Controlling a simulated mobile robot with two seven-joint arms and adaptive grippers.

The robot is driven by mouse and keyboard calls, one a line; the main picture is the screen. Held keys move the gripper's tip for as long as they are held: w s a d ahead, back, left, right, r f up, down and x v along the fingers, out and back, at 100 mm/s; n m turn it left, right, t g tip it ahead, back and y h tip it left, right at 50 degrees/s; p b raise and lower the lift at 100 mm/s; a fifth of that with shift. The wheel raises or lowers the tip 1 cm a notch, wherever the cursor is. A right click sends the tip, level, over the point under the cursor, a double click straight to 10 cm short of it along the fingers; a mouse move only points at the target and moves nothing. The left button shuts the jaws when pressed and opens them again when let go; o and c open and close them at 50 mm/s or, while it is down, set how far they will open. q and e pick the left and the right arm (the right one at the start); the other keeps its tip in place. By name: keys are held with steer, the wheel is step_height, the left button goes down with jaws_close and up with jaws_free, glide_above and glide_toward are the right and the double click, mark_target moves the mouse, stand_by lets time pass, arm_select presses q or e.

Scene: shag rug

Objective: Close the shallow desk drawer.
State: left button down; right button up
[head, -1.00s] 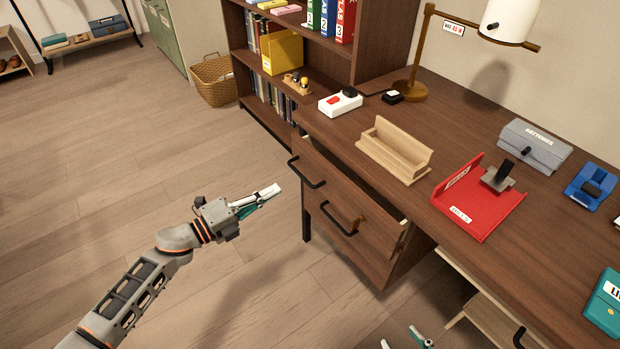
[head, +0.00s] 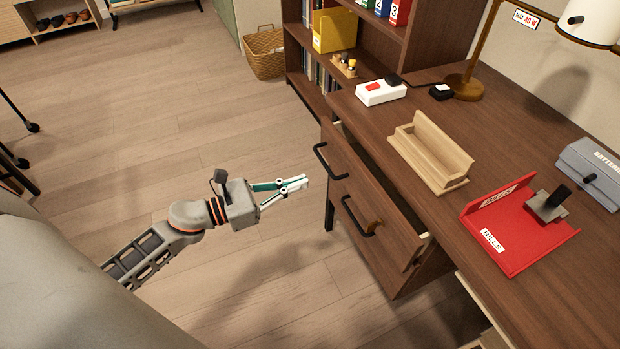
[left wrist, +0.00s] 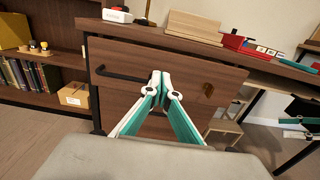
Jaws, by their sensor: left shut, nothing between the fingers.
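The shallow desk drawer (head: 378,187) is the upper one under the desk top. It stands pulled out, with a dark gap behind its front, and has a black bar handle (head: 330,162). A brown tab (left wrist: 208,89) is on its front in the left wrist view. My left gripper (head: 304,182) is shut and empty, apart from the drawer and left of its handle in the head view. In the left wrist view its fingertips (left wrist: 160,77) point toward the drawer front (left wrist: 185,68). My right gripper (left wrist: 300,127) shows small at that view's right edge; its fingers are unclear.
A second black handle (head: 357,217) sits lower on the desk front. The desk top (head: 440,105) holds a wooden tray (head: 430,160), a red bills holder (head: 520,235) and a lamp (head: 466,87). A bookcase (head: 410,40) stands behind. The floor left of the drawer is clear.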

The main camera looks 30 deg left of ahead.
mark_target(353, 164)
arm_select(q)
steer(key=x, duration=1)
steer(key=shift+w+d+p, duration=0.25)
steer(key=shift+p, duration=0.1)
steer(key=shift+w+d, duration=0.35)
steer(key=shift+w, duration=0.05)
arm_select(e)
steer(key=shift+s+d+f, duration=0.1)
steer(key=shift+d+f, duration=0.1)
steer(key=shift+f, duration=0.05)
steer(key=shift+r, duration=0.1)
arm_select(q)
steer(key=shift+w+d, duration=0.1)
steer(key=shift+w, duration=0.05)
steer(key=x, duration=0.4)
steer(key=shift+w+d+f+b, duration=0.1)
steer(key=shift+w+b, duration=0.05)
steer(key=shift+b, duration=0.15)
steer(key=shift+w, duration=0.1)
arm_select(e)
steer(key=shift+a+r, duration=0.1)
steer(key=shift+a, duration=0.1)
arm_select(q)
steer(key=shift+r, duration=0.2)
